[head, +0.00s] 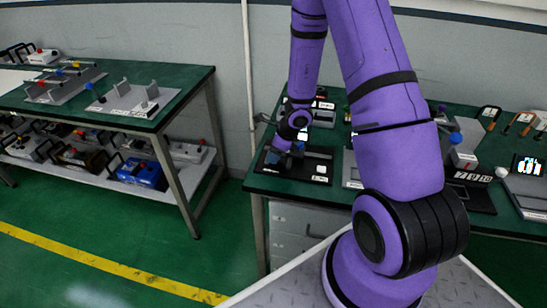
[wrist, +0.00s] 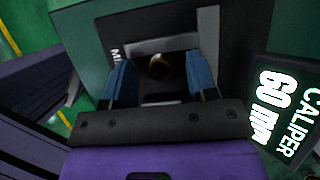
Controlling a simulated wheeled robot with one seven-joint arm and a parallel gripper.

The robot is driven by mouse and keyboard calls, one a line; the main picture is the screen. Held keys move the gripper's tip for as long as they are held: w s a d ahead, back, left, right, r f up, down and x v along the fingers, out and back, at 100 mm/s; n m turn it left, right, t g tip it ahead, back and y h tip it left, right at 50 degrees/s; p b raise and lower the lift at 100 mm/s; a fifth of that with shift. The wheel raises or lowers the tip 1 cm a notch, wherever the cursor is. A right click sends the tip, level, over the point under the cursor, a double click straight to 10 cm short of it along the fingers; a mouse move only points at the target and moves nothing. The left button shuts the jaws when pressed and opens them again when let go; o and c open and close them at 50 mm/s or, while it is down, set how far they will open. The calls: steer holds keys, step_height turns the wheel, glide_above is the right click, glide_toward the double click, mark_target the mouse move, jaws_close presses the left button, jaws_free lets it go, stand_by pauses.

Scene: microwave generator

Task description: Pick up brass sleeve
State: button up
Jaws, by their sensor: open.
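My gripper (wrist: 158,62) is open, with one blue finger on each side of the sleeve and a gap on both sides. I cannot tell how far the sleeve is below the fingertips. In the head view my gripper (head: 284,150) is low over the near left end of the green bench, above a black tray (head: 318,156). I cannot make out the sleeve there.
A caliper display (wrist: 285,110) lies to the right in the wrist view. Another green bench (head: 120,112) stands left across a clear floor gap.

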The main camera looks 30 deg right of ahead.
steer(key=shift+w+f, duration=0.1)
steer(key=shift+f, duration=0.2)
steer(key=shift+a, duration=0.1)
jaws_close()
steer(key=shift+r, duration=0.1)
